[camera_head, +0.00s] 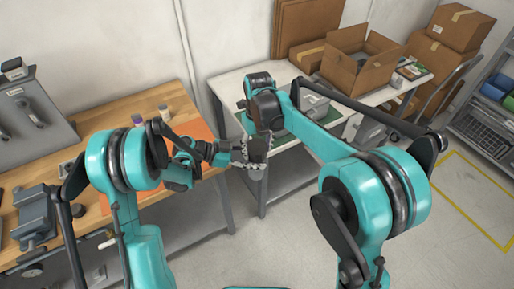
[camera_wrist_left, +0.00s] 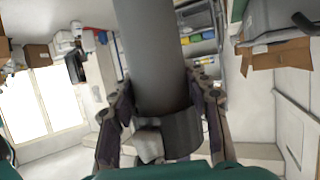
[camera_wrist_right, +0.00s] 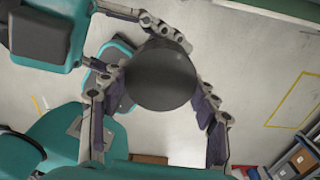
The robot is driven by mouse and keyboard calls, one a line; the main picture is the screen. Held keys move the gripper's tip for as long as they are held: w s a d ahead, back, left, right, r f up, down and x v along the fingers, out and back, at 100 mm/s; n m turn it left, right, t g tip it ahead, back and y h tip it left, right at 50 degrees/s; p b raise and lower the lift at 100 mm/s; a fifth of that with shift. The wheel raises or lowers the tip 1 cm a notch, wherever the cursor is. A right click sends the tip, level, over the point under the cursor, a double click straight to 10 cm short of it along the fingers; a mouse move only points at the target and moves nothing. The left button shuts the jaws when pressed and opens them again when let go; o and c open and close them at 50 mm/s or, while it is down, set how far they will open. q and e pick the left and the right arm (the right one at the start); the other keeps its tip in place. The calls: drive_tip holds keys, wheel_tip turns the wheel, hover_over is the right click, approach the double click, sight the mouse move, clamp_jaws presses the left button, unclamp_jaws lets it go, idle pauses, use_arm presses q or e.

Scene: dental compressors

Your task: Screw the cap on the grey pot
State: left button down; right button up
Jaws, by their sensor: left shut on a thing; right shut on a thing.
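The grey pot (camera_head: 254,174) is held in the air between my two arms, above the gap beside the benches. My left gripper (camera_head: 240,157) is shut on it from the left. In the left wrist view the grey pot (camera_wrist_left: 153,45) runs as a long cylinder between the fingers (camera_wrist_left: 165,115). My right gripper (camera_head: 258,142) is shut on the dark cap from above. In the right wrist view the cap (camera_wrist_right: 160,75) is a dark round face between the fingertips (camera_wrist_right: 160,85). It hides the pot behind it. I cannot tell how far the thread is engaged.
A wooden bench (camera_head: 145,97) with an orange mat (camera_head: 198,131) and small jars stands at left. A grey-white table (camera_head: 228,88) with an open cardboard box (camera_head: 362,55) stands behind. The floor (camera_head: 455,235) at right is clear.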

drive_tip(key=o, duration=1)
drive_tip(key=shift+o, duration=0.2)
drive_tip(key=shift+r, duration=2.25)
drive_tip(key=shift+c, duration=0.4)
